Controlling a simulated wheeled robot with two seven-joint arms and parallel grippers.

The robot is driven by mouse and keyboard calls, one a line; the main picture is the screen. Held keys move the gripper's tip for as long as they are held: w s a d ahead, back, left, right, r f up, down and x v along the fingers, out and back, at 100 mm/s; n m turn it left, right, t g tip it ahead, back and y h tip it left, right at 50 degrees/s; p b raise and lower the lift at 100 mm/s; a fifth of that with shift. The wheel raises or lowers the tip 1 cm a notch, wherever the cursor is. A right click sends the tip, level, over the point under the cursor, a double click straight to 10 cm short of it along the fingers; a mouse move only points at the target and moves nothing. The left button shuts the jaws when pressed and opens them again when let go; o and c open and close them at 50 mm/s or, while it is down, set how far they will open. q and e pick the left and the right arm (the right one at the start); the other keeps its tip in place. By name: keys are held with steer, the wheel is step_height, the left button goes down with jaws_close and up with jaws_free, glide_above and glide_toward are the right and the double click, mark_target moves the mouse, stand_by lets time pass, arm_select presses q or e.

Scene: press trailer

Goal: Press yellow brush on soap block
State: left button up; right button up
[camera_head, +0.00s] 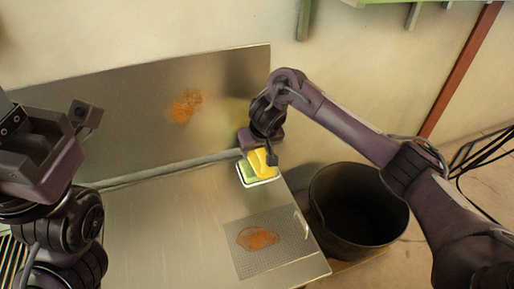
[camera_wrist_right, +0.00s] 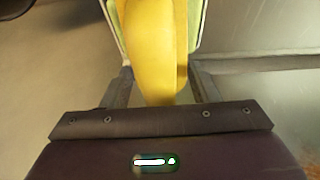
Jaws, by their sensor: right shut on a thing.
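The yellow brush (camera_head: 261,159) is in my right gripper (camera_head: 258,152) at the back right of the metal worktop. In the right wrist view the brush (camera_wrist_right: 152,45) stands between the two fingers of the gripper (camera_wrist_right: 158,82), which is shut on it. The pale green soap block (camera_head: 247,174) sits in a white-rimmed dish directly below the brush. The green block (camera_wrist_right: 196,22) also shows beside the brush in the wrist view. The brush hides much of the block, and I cannot tell whether they touch. My left gripper (camera_head: 70,130) is at the left edge, away from the brush; its jaw opening is unclear.
A perforated grate (camera_head: 245,265) with an orange-brown stain (camera_head: 258,238) lies at the front right of the worktop (camera_head: 170,235). Another stain (camera_head: 185,106) marks the metal back panel (camera_head: 120,110). A dark bucket (camera_head: 358,205) stands right of the worktop. The worktop's middle is clear.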

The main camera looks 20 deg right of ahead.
steer(key=shift+f, duration=0.45)
stand_by(0.4)
steer(key=shift+s+f+p, duration=0.1)
steer(key=shift+f+p, duration=0.05)
steer(key=shift+p, duration=0.55)
stand_by(2.5)
